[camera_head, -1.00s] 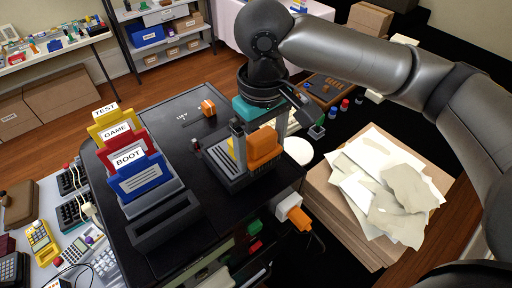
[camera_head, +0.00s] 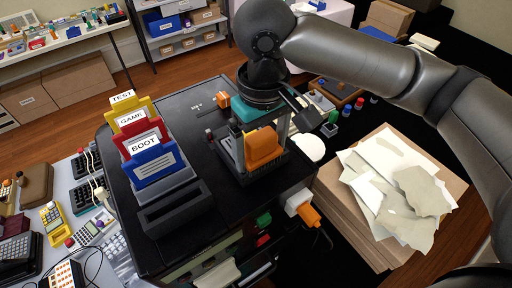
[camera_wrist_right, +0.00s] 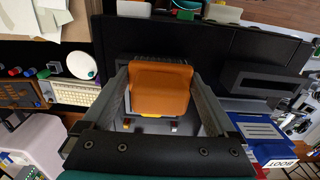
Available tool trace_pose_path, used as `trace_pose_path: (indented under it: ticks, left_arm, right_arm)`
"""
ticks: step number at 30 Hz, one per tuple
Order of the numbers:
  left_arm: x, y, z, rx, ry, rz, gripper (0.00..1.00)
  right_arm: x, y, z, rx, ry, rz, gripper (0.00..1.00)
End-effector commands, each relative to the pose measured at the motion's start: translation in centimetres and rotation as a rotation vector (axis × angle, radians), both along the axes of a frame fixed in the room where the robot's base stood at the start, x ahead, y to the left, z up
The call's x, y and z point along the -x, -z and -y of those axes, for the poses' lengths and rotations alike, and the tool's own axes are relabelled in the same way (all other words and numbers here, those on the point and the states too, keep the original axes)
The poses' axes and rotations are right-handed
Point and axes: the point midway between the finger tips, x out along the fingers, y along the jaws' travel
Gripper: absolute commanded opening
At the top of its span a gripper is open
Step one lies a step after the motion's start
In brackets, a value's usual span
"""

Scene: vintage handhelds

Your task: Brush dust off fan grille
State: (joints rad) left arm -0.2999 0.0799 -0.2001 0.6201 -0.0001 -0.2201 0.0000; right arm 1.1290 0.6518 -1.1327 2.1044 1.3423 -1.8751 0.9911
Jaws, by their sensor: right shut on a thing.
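The fan grille (camera_head: 278,167) is a dark slatted panel on top of the black console, partly hidden by my right gripper and what it holds. My right gripper (camera_head: 262,145) is shut on a chunky orange brush (camera_head: 265,149) over the grille. In the right wrist view the brush (camera_wrist_right: 160,88) sits between the two fingers, with a thin yellow strip at its lower edge. Dust is too small to make out. My left gripper is not in view.
Blue, red and yellow cartridges (camera_head: 152,162) stand in a dark holder left of the grille. A small orange block (camera_head: 223,100) lies behind it on the console (camera_head: 185,110). Torn papers (camera_head: 395,190) cover a cardboard box at right. An orange plug (camera_head: 309,214) sticks out of the console's side.

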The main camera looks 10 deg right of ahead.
Motion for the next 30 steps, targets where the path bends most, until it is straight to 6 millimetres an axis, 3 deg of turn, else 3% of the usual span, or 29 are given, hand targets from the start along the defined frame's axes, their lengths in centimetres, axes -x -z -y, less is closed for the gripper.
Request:
trace_pose_path:
  ticks: [13,30]
  left_arm:
    - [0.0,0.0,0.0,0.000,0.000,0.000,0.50]
    - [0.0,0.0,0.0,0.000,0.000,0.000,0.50]
  right_arm:
    - [-0.2,-0.2,0.7,0.002,0.001,-0.002,0.13]
    - [-0.3,-5.9,0.7,0.000,0.000,0.002,0.13]
